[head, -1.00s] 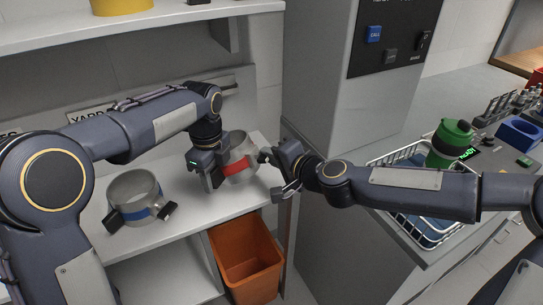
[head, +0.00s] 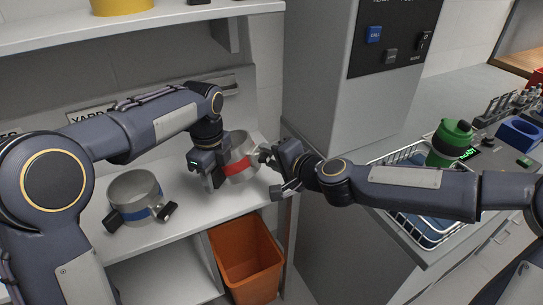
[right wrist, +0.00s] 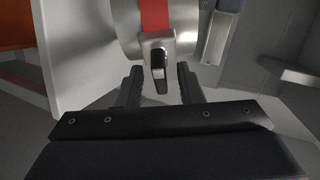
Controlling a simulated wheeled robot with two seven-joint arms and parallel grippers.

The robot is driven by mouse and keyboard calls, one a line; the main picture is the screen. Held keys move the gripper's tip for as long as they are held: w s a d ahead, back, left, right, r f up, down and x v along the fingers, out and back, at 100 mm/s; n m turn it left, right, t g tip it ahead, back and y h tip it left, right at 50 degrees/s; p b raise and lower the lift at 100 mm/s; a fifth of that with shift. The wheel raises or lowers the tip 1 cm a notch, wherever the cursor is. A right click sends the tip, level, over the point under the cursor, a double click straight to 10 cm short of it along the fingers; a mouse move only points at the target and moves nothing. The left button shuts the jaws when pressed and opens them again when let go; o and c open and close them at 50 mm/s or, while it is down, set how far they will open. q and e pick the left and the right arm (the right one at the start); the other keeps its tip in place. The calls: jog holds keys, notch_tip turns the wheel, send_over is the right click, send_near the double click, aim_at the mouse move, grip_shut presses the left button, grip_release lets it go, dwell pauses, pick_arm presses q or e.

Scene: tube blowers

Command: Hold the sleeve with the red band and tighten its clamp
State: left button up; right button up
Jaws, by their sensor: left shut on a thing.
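The metal sleeve with the red band (head: 236,168) stands on the white shelf near its right end. My left gripper (head: 214,178) is shut on the left side of this sleeve. My right gripper (head: 270,172) is at its right side. In the right wrist view, the red band (right wrist: 155,14) runs down to a metal clamp with a dark lever-like part (right wrist: 160,66). The fingers of my right gripper (right wrist: 160,88) are apart, one on each side of that part, with gaps visible. The contact between left fingers and sleeve is partly hidden.
A second sleeve with a blue band (head: 135,197) stands to the left on the shelf. An orange bin (head: 246,262) is below the shelf's right end. A grey cabinet (head: 318,100) rises close behind my right gripper. A white wire basket (head: 400,170) stands on the right counter.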

jog(key=v, duration=1.2)
dwell(0.4)
pick_arm(q)
jog(key=o, duration=1.2)
